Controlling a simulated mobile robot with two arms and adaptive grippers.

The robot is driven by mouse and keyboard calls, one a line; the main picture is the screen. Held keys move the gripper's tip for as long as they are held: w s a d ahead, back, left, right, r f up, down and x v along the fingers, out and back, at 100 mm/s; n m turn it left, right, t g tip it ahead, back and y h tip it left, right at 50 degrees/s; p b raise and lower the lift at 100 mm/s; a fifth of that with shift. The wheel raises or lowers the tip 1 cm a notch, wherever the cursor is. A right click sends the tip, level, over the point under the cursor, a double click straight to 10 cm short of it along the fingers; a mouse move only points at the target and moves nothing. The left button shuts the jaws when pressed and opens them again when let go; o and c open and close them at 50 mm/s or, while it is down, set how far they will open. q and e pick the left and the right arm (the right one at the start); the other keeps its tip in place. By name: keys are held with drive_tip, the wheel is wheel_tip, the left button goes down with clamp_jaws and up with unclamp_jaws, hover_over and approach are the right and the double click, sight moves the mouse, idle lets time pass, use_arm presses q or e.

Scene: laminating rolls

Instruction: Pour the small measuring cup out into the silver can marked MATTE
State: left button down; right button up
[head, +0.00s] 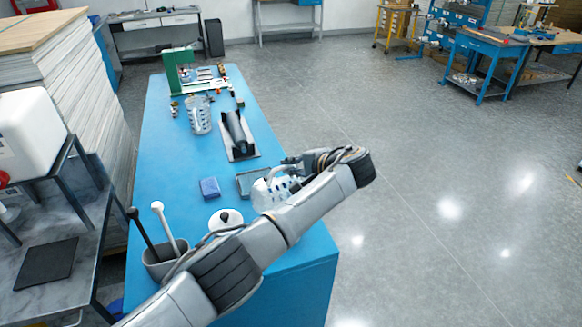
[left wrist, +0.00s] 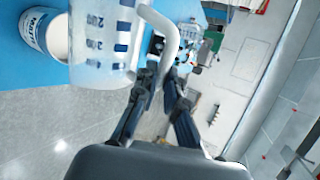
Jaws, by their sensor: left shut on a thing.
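My left gripper (left wrist: 168,80) is shut on the white handle of a clear measuring cup (left wrist: 100,40) with blue marks. The cup also shows in the head view (head: 272,192), partly hidden by my left arm, over the table's near right part. In the left wrist view, the cup's axis looks strongly tilted against that of the can; its contents cannot be made out. An open can (left wrist: 45,32) with a blue and white label stands on the blue table beside the cup, apart from its visible part. I cannot pick out this can surely in the head view. My right gripper is not in view.
The blue table (head: 165,180) also holds a larger clear jug (head: 199,117), a black roller on a tray (head: 238,135), a blue block (head: 209,188), a white round lid with a black knob (head: 226,217) and a grey holder with sticks (head: 158,262).

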use_arm(q)
drive_tip(key=shift+s+d+r+h, duration=0.15)
drive_tip(key=shift+d+r, duration=0.05)
drive_tip(key=shift+d, duration=0.3)
drive_tip(key=shift+s+d+r+h, duration=0.1)
drive_tip(key=shift+d+r+h, duration=0.05)
drive_tip(key=shift+d, duration=0.35)
drive_tip(key=shift+w+a+f+p, duration=0.1)
drive_tip(key=shift+a+f+p, duration=0.25)
drive_tip(key=shift+a+p, duration=0.15)
drive_tip(key=shift+w+a+r+m+b, duration=0.15)
drive_tip(key=shift+w+m+b, duration=0.35)
drive_tip(key=shift+b, duration=1.25)
drive_tip(key=shift+w+f+b, duration=0.2)
drive_tip(key=shift+w+b, duration=0.2)
drive_tip(key=shift+b, duration=1.95)
drive_tip(key=shift+w+a+y+b, duration=0.15)
drive_tip(key=shift+y+b, duration=0.35)
drive_tip(key=shift+b, duration=1.75)
drive_tip(key=shift+w+a+f+p, duration=0.1)
drive_tip(key=shift+a+f+p, duration=0.05)
drive_tip(key=shift+a+p, duration=0.25)
